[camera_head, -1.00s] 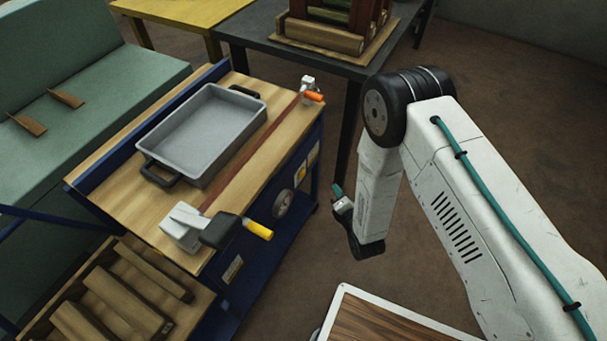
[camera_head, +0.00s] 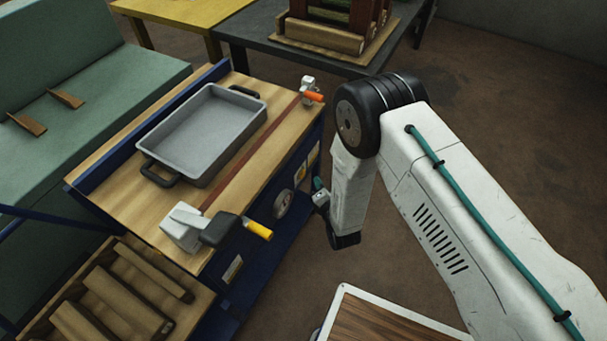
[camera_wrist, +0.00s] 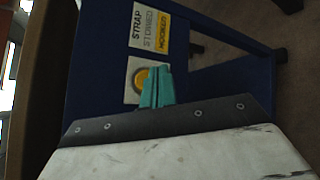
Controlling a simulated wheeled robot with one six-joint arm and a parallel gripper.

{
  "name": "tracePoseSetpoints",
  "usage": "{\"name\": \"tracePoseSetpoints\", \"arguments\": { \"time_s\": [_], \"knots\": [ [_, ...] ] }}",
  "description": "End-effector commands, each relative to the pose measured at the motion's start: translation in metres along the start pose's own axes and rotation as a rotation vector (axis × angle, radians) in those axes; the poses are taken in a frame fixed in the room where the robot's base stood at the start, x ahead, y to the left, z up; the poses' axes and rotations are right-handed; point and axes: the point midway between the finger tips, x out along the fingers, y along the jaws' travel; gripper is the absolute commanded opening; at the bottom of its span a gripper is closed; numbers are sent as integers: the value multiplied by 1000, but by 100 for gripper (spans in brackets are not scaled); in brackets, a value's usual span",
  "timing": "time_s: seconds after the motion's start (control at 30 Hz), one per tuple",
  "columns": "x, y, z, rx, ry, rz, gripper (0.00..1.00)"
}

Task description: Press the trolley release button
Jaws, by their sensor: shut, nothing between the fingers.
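The blue trolley (camera_head: 258,272) has a wooden top and stands left of my arm. In the wrist view, a round yellow button (camera_wrist: 141,78) sits on a pale square plate (camera_wrist: 132,64) on the trolley's blue side. My gripper (camera_wrist: 157,72) has teal fingers shut together with nothing between them. The fingertips overlap the button's right edge in that view; I cannot tell whether they touch it. In the head view my gripper (camera_head: 318,184) is partly hidden by my wrist, close to the trolley's right side.
A label (camera_wrist: 150,28) reading "STRAP STOWED HOOKED" sits above the button plate. A grey tray (camera_head: 206,172) and a brown strap (camera_head: 238,167) lie on the trolley top. A yellow-handled clamp (camera_head: 258,229) juts from the near end.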

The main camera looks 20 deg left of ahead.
Motion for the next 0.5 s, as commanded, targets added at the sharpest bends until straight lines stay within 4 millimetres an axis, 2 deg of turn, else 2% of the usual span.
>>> {"name": "tracePoseSetpoints", "arguments": {
  "time_s": [0.2,0.5],
  "knots": [
    [12,9,-9,0,0,1,0],
    [15,11,-10,1,-1,0,0]
  ]
}}
